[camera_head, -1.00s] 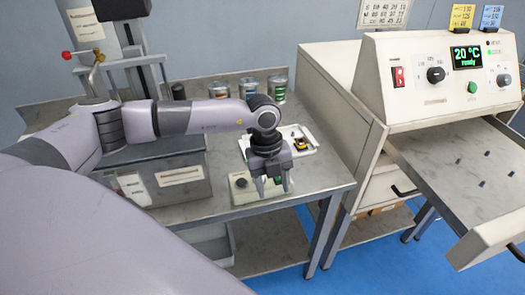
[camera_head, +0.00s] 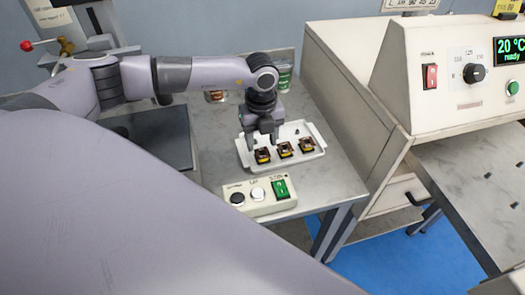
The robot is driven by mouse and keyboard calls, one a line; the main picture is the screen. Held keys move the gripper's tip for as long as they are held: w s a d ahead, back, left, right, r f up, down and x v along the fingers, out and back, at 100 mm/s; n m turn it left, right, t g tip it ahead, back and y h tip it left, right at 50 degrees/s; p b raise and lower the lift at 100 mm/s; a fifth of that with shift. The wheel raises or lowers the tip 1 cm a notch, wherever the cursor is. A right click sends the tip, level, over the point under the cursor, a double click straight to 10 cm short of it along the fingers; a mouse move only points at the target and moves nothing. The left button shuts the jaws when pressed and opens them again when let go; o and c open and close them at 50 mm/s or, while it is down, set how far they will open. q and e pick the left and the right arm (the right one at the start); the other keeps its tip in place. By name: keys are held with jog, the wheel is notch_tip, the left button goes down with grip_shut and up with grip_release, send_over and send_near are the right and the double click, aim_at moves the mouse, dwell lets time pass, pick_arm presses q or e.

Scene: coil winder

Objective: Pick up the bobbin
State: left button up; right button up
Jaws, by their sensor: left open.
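Three small bobbins, dark with copper-coloured and yellow parts, stand in a row in a white tray on the grey bench. They are the left bobbin (camera_head: 263,156), the middle bobbin (camera_head: 285,149) and the right bobbin (camera_head: 307,145). My left gripper (camera_head: 262,143) points down over the tray's left part, just above and behind the left bobbin. It is open, and I see nothing between its fingers. Whether a fingertip touches that bobbin I cannot tell. My right gripper is not in view.
The white tray (camera_head: 318,133) has a low rim. A control box (camera_head: 262,206) with knobs and a green switch sits at the bench's front edge. Tins (camera_head: 284,75) stand behind the arm. The oven (camera_head: 460,75) with its pulled-out shelf (camera_head: 470,170) is at the right.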

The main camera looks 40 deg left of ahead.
aim_at(263, 152)
pick_arm(q)
notch_tip(263, 152, down, 5)
jog(key=shift+d+f+p, duration=0.15)
jog(key=shift+p, duration=0.15)
jog(key=c, duration=0.8)
notch_tip(263, 152, up, 20)
jog(key=b, duration=0.1)
dwell(0.4)
